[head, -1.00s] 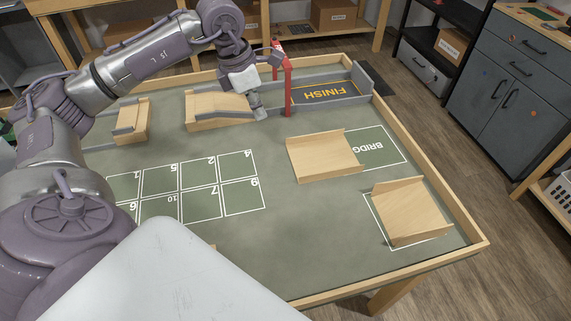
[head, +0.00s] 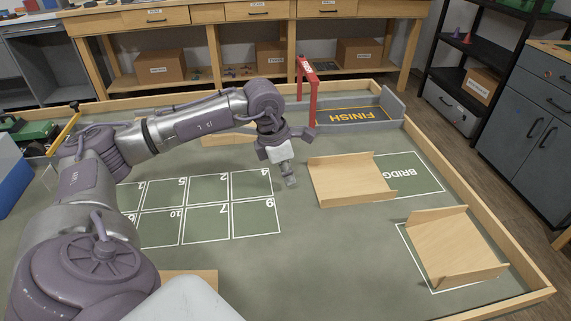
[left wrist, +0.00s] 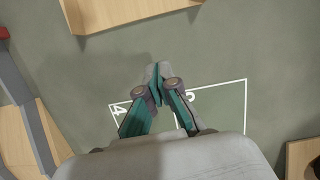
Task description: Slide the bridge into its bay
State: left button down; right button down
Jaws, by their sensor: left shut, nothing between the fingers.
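The bridge, a light wooden deck with low side walls (head: 350,184), lies on the green mat right of centre. Its right end overlaps the left part of the white-outlined bay marked BRIDG (head: 418,176), hiding the last letter. My left gripper (head: 291,182) points down, shut and empty, just left of the bridge and apart from it, near the corner of the numbered square 4. In the left wrist view the closed fingertips (left wrist: 158,90) are over bare mat, and a wooden piece (left wrist: 130,14), likely the bridge, is at the top. My right gripper is not in view.
A second wooden piece (head: 455,248) sits tilted across another outlined bay at the right. A red gate (head: 308,92) and the FINISH pad (head: 358,115) are behind the bridge. A wooden ramp (head: 228,138) is partly hidden by my arm. A raised wooden rim (head: 505,229) borders the table.

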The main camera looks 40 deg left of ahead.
aim_at(295, 192)
pick_arm(q)
jog(key=x, duration=0.3)
jog(key=shift+w+d+f, duration=0.1)
jog(key=shift+f, duration=0.15)
jog(key=shift+w+d+r, duration=0.2)
jog(key=shift+w+d, duration=0.6)
jog(key=shift+w, duration=0.25)
jog(key=shift+w+d, duration=0.3)
jog(key=shift+w, duration=0.15)
